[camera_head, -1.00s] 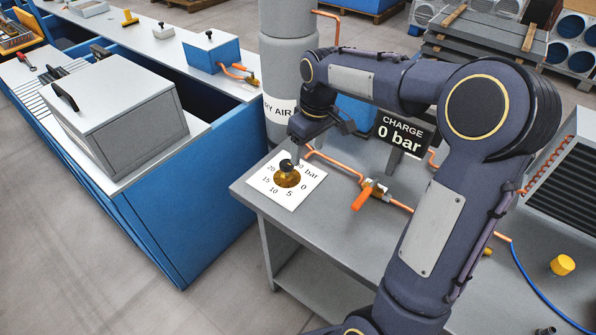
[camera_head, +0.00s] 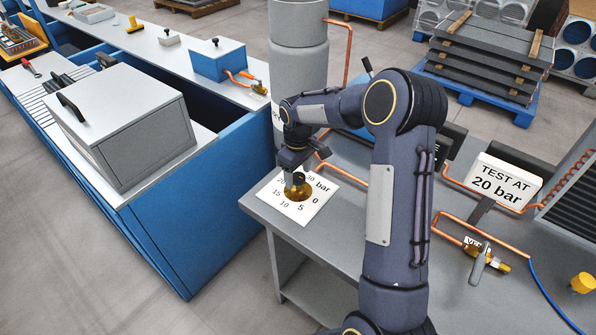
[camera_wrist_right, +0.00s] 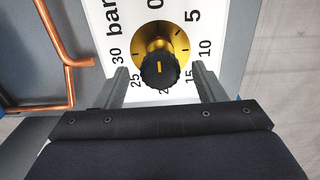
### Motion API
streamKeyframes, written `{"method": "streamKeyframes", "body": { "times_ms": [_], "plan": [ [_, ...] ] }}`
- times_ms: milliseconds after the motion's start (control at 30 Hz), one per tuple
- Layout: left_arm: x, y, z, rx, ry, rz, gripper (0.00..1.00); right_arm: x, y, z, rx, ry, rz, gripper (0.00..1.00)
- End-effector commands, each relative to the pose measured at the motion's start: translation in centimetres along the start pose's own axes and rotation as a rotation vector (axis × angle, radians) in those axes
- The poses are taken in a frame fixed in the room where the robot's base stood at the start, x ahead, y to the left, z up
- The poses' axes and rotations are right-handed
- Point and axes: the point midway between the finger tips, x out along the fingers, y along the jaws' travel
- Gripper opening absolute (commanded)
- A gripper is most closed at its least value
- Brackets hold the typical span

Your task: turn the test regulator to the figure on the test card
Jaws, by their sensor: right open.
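The test regulator's black knob (camera_wrist_right: 160,70), with a small yellow mark on its face, sits on a brass base (camera_wrist_right: 170,35) in the right wrist view. Its white dial plate (camera_head: 300,218) runs from 0 to 30 bar; the knob partly covers the 20. I cannot tell the exact setting. My right gripper (camera_wrist_right: 160,76) is open, its fingers on either side of the knob with gaps. In the head view this gripper (camera_head: 297,178) hides most of the knob. The test card (camera_head: 503,180) reads "TEST AT 20 bar". My left gripper is not in view.
Copper pipes (camera_head: 447,222) and a grey-handled valve (camera_head: 480,262) are on the grey bench (camera_head: 310,258), right of my right arm. A large cylinder (camera_head: 300,70) stands behind the regulator. A blue workbench (camera_head: 200,225) with a grey box (camera_head: 125,125) is at left.

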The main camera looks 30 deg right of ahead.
Motion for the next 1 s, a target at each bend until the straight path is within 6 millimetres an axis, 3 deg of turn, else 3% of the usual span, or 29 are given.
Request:
{"method": "streamKeyframes", "body": {
  "times_ms": [200,533,1000],
  "plan": [
    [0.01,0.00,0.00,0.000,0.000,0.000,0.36,0.08,-0.01,0.02,0.000,-0.001,0.000,0.63],
    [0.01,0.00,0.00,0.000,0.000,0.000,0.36,0.05,-0.01,0.02,0.000,0.000,0.000,0.20],
    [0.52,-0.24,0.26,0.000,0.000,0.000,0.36,0.12,-0.01,-0.03,0.112,0.001,0.001,0.19]
  ]
}}
